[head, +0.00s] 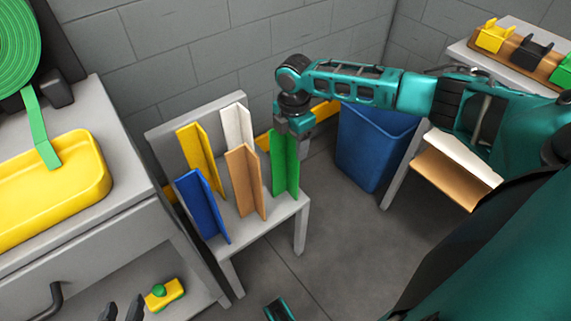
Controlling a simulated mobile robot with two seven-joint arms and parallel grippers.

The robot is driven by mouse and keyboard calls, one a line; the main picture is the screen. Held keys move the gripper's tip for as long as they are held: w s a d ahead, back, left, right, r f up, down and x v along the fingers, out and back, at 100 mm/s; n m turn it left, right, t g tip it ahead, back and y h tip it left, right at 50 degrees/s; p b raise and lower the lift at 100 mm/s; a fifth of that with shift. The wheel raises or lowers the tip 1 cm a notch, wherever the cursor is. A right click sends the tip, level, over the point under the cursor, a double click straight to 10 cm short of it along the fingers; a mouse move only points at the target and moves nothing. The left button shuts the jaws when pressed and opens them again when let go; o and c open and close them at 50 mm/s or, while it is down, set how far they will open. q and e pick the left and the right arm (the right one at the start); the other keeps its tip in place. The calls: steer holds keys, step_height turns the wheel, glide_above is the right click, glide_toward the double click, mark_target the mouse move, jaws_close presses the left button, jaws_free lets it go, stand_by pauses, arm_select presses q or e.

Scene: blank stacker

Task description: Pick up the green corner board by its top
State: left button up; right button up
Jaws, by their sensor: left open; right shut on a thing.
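The green corner board (285,165) stands upright at the right side of a small grey stand, an L-shaped folded strip. My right gripper (294,130) comes down from above and is shut on the board's top edge, hiding that part. The board's lower end is at the stand's surface; I cannot tell whether it touches. My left gripper (121,309) shows only as two dark fingertips at the bottom left edge, apart and empty, far from the board.
Blue (202,206), yellow (201,160), white (237,126) and orange (245,181) corner boards stand close by on the grey stand (278,211). A blue bin (371,150) is to the right. A yellow tray (88,187) lies on the left cabinet.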

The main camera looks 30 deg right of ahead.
steer(key=c, duration=0.4)
